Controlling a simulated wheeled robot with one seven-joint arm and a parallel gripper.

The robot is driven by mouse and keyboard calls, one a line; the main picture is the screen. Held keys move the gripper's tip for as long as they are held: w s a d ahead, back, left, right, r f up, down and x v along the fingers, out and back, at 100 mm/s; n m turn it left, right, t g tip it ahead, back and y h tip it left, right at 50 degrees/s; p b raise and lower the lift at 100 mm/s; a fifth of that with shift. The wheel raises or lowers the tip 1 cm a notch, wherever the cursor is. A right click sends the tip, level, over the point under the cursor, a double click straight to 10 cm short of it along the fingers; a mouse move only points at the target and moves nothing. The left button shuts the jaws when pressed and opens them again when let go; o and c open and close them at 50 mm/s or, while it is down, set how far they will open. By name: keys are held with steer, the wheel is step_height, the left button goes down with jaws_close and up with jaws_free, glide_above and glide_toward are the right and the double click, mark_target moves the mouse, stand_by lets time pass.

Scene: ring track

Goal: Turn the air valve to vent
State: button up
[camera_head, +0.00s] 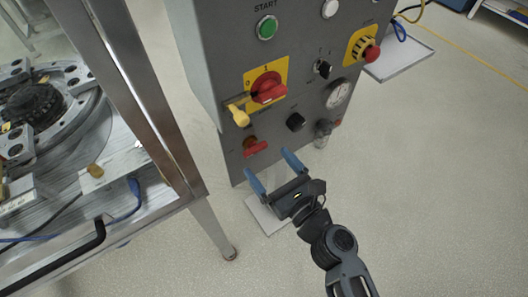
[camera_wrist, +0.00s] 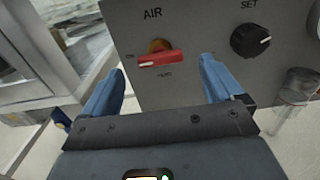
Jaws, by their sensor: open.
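The air valve has a red bar handle (camera_head: 256,149) low on the grey panel in the head view. In the wrist view the red handle (camera_wrist: 160,58) lies about level under the printed word AIR, on a brass-coloured body (camera_wrist: 160,46). Small lettering stands left of the handle and below it. My gripper (camera_head: 270,167) is open and empty, its blue fingers pointing at the panel, below and right of the valve in the head view. In the wrist view my gripper's fingers (camera_wrist: 162,82) stand apart, with the valve showing between and beyond them. I see no contact.
A black SET knob (camera_wrist: 250,40) sits right of the valve. Above are a red rotary switch (camera_head: 268,88) with a yellow tag (camera_head: 238,116), a gauge (camera_head: 339,94) and a red emergency button (camera_head: 371,53). A metal-framed machine table (camera_head: 150,95) stands close on the left.

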mark_target(257, 151)
steer(key=shift+x, duration=2.1)
steer(key=shift+c, duration=0.2)
steer(key=c, duration=1)
